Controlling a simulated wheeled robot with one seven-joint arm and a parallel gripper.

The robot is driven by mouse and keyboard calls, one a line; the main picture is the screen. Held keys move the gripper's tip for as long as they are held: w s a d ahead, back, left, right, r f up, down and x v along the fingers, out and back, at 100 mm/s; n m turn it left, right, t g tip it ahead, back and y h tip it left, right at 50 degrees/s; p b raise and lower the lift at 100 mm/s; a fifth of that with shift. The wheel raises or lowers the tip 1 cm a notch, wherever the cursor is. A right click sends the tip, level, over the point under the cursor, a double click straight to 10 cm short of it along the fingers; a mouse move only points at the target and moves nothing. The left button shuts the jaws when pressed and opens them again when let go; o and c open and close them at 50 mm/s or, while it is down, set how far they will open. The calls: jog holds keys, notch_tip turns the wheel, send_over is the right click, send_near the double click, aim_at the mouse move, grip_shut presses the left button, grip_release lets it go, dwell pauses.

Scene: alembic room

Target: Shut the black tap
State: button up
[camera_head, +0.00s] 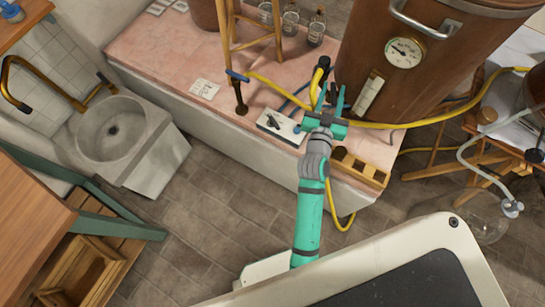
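The black tap (324,62) appears as a small black fitting at the left side of the big copper-brown vessel (377,58), with a yellow hose leading down from it. Its handle position is too small to tell. My gripper (333,92) is just below the fitting in the picture, over the pink counter. Its two teal fingers point up toward the fitting with a gap between them, and nothing shows held. I cannot tell whether a finger touches the tap or hose.
A switch box (281,127) sits left of my gripper and a wooden rack (360,168) right of it. A blue-handled tap (239,82) stands left on the pink counter (160,48). Yellow hose (430,119) runs right. Glass bottles (290,20) stand behind.

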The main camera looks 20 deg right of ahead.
jog(key=shift+m+g+h, duration=0.7)
jog(key=shift+g+h, duration=0.1)
jog(key=shift+h, duration=0.2)
jog(key=shift+w+a+m+g+h, duration=0.15)
jog(key=shift+w+m+g+h, duration=0.05)
jog(key=shift+m+g+h, duration=0.8)
jog(key=m+g+h, duration=0.1)
jog(key=g, duration=0.1)
jog(key=m+g+h, duration=0.1)
jog(key=m+g, duration=0.2)
jog(key=g, duration=0.1)
jog(key=shift+w+a+m+g+h, duration=0.1)
jog(key=shift+w+m+g+h, duration=0.2)
jog(key=shift+g+h, duration=0.1)
jog(key=v, duration=1.1)
jog(key=s+a+f+n+t+y, duration=0.2)
jog(key=f+n+t+y, duration=0.15)
jog(key=f, duration=0.25)
jog(key=s+a+f+n+t+y, duration=0.2)
jog(key=f+n, duration=0.3)
jog(key=s+a+f+n+t+y, duration=0.2)
jog(key=s+a+f+n+y, duration=0.3)
jog(key=s+a+y, duration=0.1)
jog(key=shift+s+a+f+y, duration=0.2)
jog(key=shift+s+a+y, duration=0.25)
jog(key=shift+a, duration=0.95)
jog(key=shift+s, duration=0.1)
